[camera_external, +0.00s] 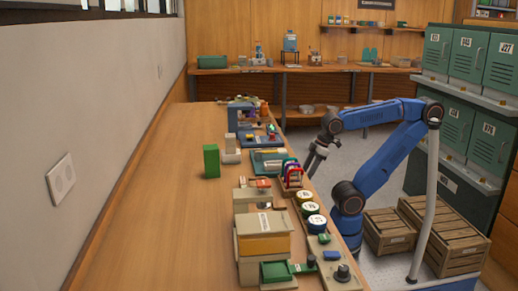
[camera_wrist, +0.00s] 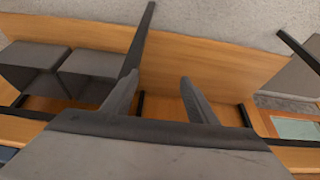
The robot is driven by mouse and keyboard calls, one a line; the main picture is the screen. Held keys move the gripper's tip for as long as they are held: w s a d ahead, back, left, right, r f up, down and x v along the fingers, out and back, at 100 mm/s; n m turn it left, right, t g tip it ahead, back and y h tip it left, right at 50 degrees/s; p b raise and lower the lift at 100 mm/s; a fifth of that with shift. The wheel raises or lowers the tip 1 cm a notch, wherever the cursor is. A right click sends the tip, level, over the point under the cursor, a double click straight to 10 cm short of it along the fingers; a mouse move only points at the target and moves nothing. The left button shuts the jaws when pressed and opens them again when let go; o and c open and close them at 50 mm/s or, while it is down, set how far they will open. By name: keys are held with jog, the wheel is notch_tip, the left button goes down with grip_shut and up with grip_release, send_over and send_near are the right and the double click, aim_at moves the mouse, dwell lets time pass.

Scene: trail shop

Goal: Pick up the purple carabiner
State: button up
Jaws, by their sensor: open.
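Several small coloured loops, which look like carabiners (camera_external: 291,172), stand close together on a holder near the right edge of the long wooden counter. Red and green show among them, with a purple one (camera_external: 286,163) at the back; they are too small to separate clearly. My gripper (camera_external: 312,168) hangs just right of them, by the counter's edge, apart from them as far as I can tell. In the wrist view my gripper (camera_wrist: 157,84) is open, with nothing between its fingers. No carabiner shows in the wrist view.
The long counter (camera_external: 150,200) has free room on its left. A green box (camera_external: 211,161) stands near its middle. Round labelled tins (camera_external: 312,224) and a stacked beige box (camera_external: 263,230) lie nearer. Wooden crates (camera_external: 440,240) and green lockers (camera_external: 460,110) stand right of my arm.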

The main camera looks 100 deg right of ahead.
dwell(0.3)
jog(key=c, duration=0.6)
jog(key=shift+o, duration=0.2)
